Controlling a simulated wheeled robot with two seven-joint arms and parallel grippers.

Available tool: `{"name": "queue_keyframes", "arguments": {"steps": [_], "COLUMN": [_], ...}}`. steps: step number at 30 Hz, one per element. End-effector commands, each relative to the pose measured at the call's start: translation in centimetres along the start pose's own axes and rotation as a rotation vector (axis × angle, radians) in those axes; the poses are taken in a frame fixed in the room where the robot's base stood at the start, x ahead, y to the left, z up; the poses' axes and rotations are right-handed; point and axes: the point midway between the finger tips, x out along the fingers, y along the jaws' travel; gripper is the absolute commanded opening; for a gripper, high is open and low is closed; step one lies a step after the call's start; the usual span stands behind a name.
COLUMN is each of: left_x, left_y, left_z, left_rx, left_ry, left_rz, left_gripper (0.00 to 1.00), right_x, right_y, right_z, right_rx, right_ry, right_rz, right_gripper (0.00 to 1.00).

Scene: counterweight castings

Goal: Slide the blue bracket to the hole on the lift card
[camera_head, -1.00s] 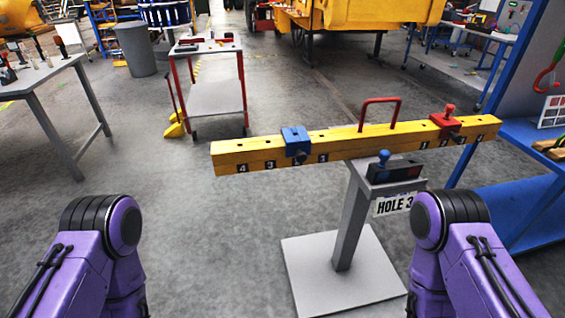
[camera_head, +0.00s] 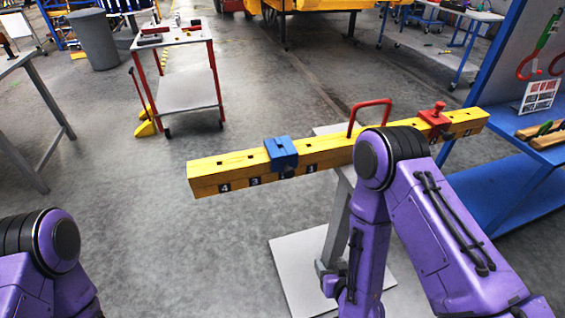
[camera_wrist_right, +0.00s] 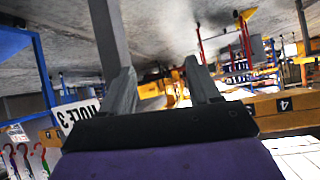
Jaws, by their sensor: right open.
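The blue bracket (camera_head: 281,153) sits around the yellow beam (camera_head: 225,172), between the visible labels 3 and 1; the label under it is covered. The lift card (camera_wrist_right: 76,114) reads HOLE 3 in the right wrist view; in the head view my right arm hides it. My right gripper (camera_wrist_right: 162,84) is open and empty, its two grey fingers apart. In the head view it hangs low by the stand's post, below the beam and apart from the bracket. The bracket cannot be made out in the wrist view. My left gripper is out of view; only its arm shows.
A red bracket (camera_head: 436,118) and a red handle (camera_head: 369,112) stand on the beam. The beam rests on a grey stand with a wide base plate (camera_head: 291,262). A blue bench (camera_head: 510,187) is at right, a red trolley (camera_head: 187,92) behind. Floor left of the stand is clear.

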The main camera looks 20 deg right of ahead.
Motion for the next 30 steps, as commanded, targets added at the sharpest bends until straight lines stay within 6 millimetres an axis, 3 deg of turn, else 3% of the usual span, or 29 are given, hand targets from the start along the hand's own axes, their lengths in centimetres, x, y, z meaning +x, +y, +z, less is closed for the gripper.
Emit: {"name": "queue_keyframes", "arguments": {"steps": [1,3,6,7,11,21,30], "left_x": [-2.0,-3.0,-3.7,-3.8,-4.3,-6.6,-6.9], "left_y": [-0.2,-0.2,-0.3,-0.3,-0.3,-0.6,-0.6], "left_z": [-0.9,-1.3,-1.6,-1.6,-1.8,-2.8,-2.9], "left_rx": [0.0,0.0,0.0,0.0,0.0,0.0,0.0], "left_ry": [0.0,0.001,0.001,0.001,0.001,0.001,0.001], "left_rz": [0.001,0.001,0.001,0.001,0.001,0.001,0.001], "left_gripper": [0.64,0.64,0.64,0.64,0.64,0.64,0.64], "right_x": [-0.4,-0.9,-2.0,-2.2,-1.8,4.0,6.1], "right_y": [-2.6,-5.5,-8.1,-8.5,-9.3,-10.6,-11.1], "right_z": [-6.0,-11.9,-17.5,-18.4,-20.4,-24.4,-25.4], "right_rx": [-0.039,-0.088,-0.121,-0.125,-0.131,-0.132,-0.134], "right_ry": [0.153,0.344,0.534,0.568,0.624,0.62,0.617], "right_rz": [-0.062,-0.121,-0.155,-0.16,-0.162,-0.16,-0.163], "right_gripper": [0.62,0.62,0.62,0.62,0.62,0.62,0.62]}}
